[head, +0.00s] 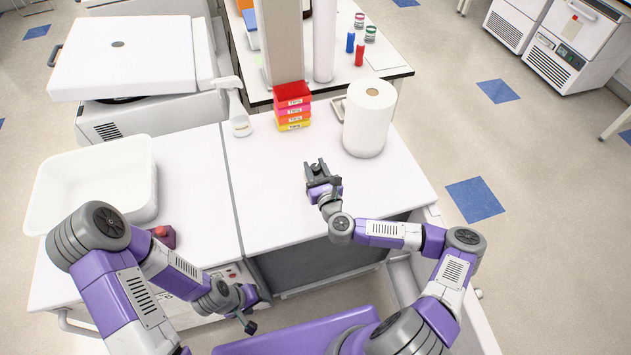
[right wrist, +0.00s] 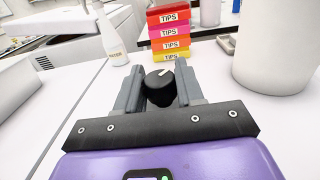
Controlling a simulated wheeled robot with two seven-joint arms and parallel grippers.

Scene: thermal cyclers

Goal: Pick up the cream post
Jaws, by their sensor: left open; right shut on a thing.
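My right gripper (head: 317,167) is over the white bench top, short of the tips boxes and the paper roll. In the right wrist view its two fingers (right wrist: 161,92) are shut on a dark round knob (right wrist: 159,90), which has a short cream strip on its top. I cannot make out a separate cream post, and whether the knob touches the bench is unclear. The knob is barely distinguishable from the dark fingers in the head view. My left gripper (head: 250,322) is open and empty, low at the front of the bench.
Stacked tips boxes (head: 293,108), a spray bottle (head: 236,108) and a large white roll (head: 369,118) stand behind my right gripper. A white tub (head: 95,180) and a purple box with a red button (head: 162,235) are on the left. The bench's right front is clear.

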